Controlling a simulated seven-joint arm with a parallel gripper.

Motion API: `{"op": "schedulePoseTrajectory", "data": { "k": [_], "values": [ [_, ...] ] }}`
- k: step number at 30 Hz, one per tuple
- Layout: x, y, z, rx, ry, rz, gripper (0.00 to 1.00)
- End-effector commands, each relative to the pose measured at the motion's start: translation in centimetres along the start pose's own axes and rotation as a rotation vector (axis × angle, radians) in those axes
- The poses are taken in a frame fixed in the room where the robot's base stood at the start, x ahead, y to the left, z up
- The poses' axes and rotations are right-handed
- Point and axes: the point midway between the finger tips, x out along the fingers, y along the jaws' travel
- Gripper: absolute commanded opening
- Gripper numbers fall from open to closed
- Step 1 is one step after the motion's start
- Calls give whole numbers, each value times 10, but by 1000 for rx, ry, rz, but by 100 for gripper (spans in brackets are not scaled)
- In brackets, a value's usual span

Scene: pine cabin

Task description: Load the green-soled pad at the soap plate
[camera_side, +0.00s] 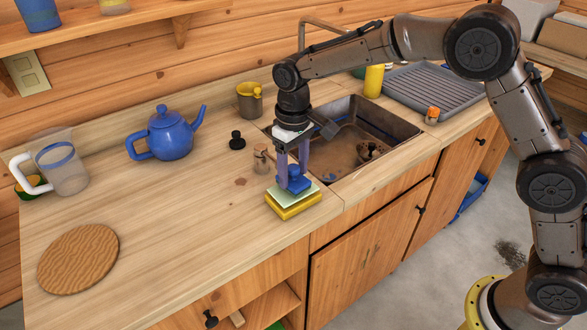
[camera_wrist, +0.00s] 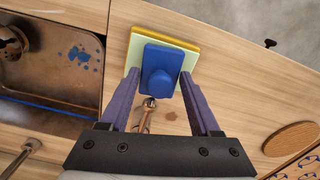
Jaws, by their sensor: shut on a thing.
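My gripper (camera_side: 292,172) is shut on a blue block with a round knob, the pad's upper part (camera_side: 293,184). In the wrist view the blue block (camera_wrist: 158,56) lies between my two purple fingers (camera_wrist: 161,76). A pale green layer (camera_side: 283,197) shows directly beneath the block and is wider than it. I cannot tell whether this is the pad's sole or the plate's surface. The yellow soap plate (camera_side: 293,209) is at the bottom of the stack, on the counter near its front edge. Whether the pad touches the plate is unclear.
A sink (camera_side: 345,150) is just right of the plate. A small wooden-topped jar (camera_side: 261,158) and a black knobbed piece (camera_side: 237,141) stand behind it. A blue teapot (camera_side: 170,136), glass jug (camera_side: 62,165) and round wooden board (camera_side: 78,258) are left. The counter between board and plate is clear.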

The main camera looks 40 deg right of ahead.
Motion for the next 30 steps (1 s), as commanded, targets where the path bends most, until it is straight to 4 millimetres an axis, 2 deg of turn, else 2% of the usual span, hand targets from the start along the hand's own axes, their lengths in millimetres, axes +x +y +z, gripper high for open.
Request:
{"op": "schedulePoseTrajectory", "data": {
  "k": [30],
  "values": [
    [8, 0, 0, 0, 0, 0, 11]
  ]
}}
